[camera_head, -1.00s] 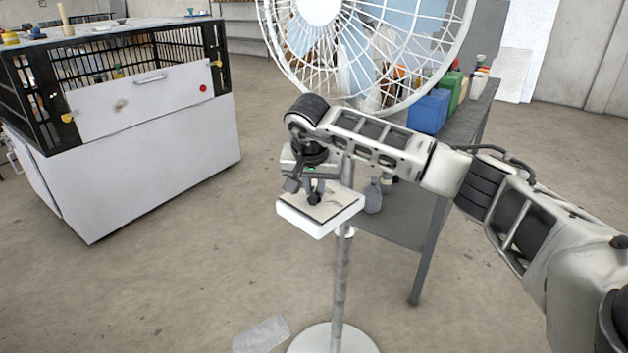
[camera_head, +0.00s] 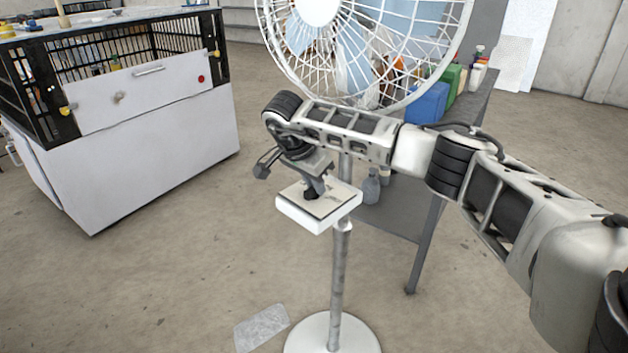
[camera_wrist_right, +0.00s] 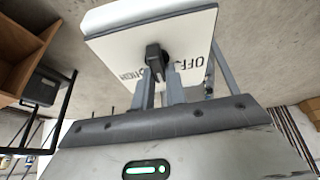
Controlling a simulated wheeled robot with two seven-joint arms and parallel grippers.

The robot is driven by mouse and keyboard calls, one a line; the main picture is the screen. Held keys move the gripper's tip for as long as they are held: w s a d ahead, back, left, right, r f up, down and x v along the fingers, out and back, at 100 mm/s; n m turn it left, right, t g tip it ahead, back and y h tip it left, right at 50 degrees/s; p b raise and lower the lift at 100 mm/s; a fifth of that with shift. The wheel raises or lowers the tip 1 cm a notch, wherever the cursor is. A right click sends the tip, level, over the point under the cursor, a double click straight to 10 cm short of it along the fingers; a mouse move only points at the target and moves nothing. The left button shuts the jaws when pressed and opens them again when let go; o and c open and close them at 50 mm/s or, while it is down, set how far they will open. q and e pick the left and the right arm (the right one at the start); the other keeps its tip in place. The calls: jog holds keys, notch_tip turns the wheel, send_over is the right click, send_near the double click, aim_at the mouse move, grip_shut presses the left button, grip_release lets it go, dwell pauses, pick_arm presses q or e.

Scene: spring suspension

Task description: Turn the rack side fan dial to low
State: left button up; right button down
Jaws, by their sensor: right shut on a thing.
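The white pedestal fan (camera_head: 365,45) stands in the middle, with a white control box (camera_head: 292,212) on its pole. My right gripper (camera_head: 312,190) comes down on the box's top panel, and its fingers are shut on the dark dial (camera_head: 310,194). In the right wrist view the right gripper (camera_wrist_right: 160,85) holds the black dial (camera_wrist_right: 155,58) between its two fingers. The white panel (camera_wrist_right: 115,45) shows "OFF" to the right of the dial and partly hidden lettering, perhaps "HIGH", to its left. Any low mark is hidden or unreadable. My left gripper is not in view.
A grey table (camera_head: 400,222) with blue and green containers (camera_head: 428,103) stands behind the fan on the right. A large white cabinet with black mesh (camera_head: 150,160) is on the left. A flat grey piece (camera_head: 262,328) lies on the floor by the fan's round base (camera_head: 333,335).

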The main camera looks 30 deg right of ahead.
dwell(0.4)
jog(key=c, duration=1.4)
grip_release()
jog(key=shift+c, duration=0.2)
jog(key=shift+r, duration=0.1)
jog(key=v, duration=1.5)
jog(key=shift+r+b, duration=0.3)
jog(key=shift+r, duration=0.05)
jog(key=shift+a+f, duration=0.1)
jog(key=shift+a, duration=0.15)
